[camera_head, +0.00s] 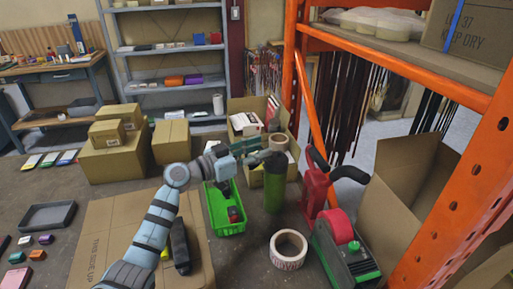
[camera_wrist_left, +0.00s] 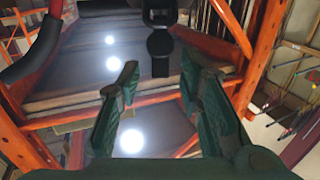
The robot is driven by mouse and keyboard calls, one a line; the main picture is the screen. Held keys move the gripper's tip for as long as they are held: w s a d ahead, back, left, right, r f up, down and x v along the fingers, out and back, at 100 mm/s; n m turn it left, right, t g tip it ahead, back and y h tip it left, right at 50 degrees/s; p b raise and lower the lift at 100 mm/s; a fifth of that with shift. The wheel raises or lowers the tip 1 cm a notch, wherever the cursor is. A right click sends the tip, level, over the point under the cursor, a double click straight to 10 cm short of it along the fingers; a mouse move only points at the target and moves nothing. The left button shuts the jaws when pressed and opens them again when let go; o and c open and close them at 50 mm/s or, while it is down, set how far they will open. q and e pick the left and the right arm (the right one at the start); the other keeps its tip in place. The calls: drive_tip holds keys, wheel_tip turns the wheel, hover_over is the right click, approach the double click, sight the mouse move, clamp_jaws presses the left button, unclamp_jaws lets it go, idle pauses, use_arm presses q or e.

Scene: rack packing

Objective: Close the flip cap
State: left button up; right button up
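A green bottle (camera_head: 275,188) with a black top stands upright on the grey surface in the head view. Its black flip cap (camera_head: 272,158) is near my left gripper (camera_head: 250,146), which is at about cap height. In the left wrist view, a black part that looks like the cap (camera_wrist_left: 159,42) hangs in at the top centre, beyond the fingertips. The left gripper's two dark green fingers (camera_wrist_left: 160,82) are spread with nothing visible between them. I cannot tell whether a finger touches the cap, or how far the cap is open. My right gripper is not in view.
A green bin (camera_head: 222,222) stands left of the bottle, a tape roll (camera_head: 289,249) in front. A red tool with black handles (camera_head: 314,188) and a tape dispenser (camera_head: 343,250) are to the right. An orange rack post (camera_head: 465,170) and open carton (camera_head: 400,205) bound the right side.

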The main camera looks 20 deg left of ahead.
use_arm(q)
clamp_jaws()
drive_tip(key=g+y+p, duration=0.1)
drive_tip(key=p, duration=0.2)
drive_tip(key=w+d+r+g+y+p, duration=0.1)
drive_tip(key=g+p, duration=0.1)
drive_tip(key=p, duration=0.2)
drive_tip(key=w+r+g+y+p, duration=0.1)
drive_tip(key=p, duration=0.3)
drive_tip(key=shift+w+d+r+g, duration=0.2)
drive_tip(key=shift+d+g, duration=0.1)
drive_tip(key=shift+d, duration=0.1)
drive_tip(key=shift+w+d+f+g+y+p, duration=0.15)
drive_tip(key=shift+w+d+g+y+p, duration=0.1)
drive_tip(key=shift+g+y+p, duration=0.45)
